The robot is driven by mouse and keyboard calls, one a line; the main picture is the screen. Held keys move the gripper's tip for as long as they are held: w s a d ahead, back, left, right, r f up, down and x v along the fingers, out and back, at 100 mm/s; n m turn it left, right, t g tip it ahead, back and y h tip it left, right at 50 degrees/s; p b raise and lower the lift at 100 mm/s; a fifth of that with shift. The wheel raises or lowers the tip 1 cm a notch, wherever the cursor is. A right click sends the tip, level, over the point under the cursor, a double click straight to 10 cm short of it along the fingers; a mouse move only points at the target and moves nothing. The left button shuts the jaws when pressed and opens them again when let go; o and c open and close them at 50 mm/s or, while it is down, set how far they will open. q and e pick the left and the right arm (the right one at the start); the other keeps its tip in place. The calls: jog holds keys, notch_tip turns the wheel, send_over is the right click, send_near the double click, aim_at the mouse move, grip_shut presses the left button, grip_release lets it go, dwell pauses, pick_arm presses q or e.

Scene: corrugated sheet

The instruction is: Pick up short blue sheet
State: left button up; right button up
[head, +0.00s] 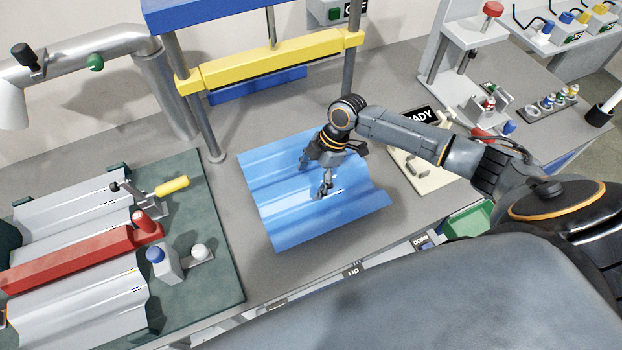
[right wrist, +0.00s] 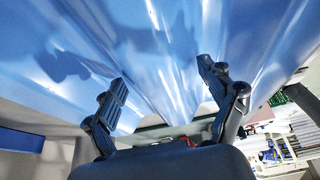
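The short blue sheet (head: 290,210) is corrugated and lies on the grey bench in the middle of the head view, in front of the blue and yellow press. My right gripper (head: 315,182) is over the sheet's upper right half, with its fingers spread and pointing down. In the right wrist view the open fingers (right wrist: 168,85) show against the blue sheet (right wrist: 150,40), with nothing held between them. I cannot tell whether the fingertips touch the sheet. My left gripper is not in view.
A press with a yellow beam (head: 275,60) stands behind the sheet, its post close to the left. A green fixture board (head: 215,250) at left holds grey corrugated sheets, a red bar (head: 75,262) and a yellow-handled clamp (head: 172,186). A cream plate (head: 425,175) lies at right.

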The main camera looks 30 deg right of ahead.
jog(key=c, duration=1.1)
jog(key=shift+r, duration=0.3)
notch_tip(320, 180, up, 2)
jog(key=shift+w+r+b, duration=0.1)
jog(key=shift+b, duration=0.65)
jog(key=s+d+r+b, duration=0.2)
jog(key=s+d+r, duration=0.3)
jog(key=s+r, duration=0.5)
jog(key=s, duration=0.3)
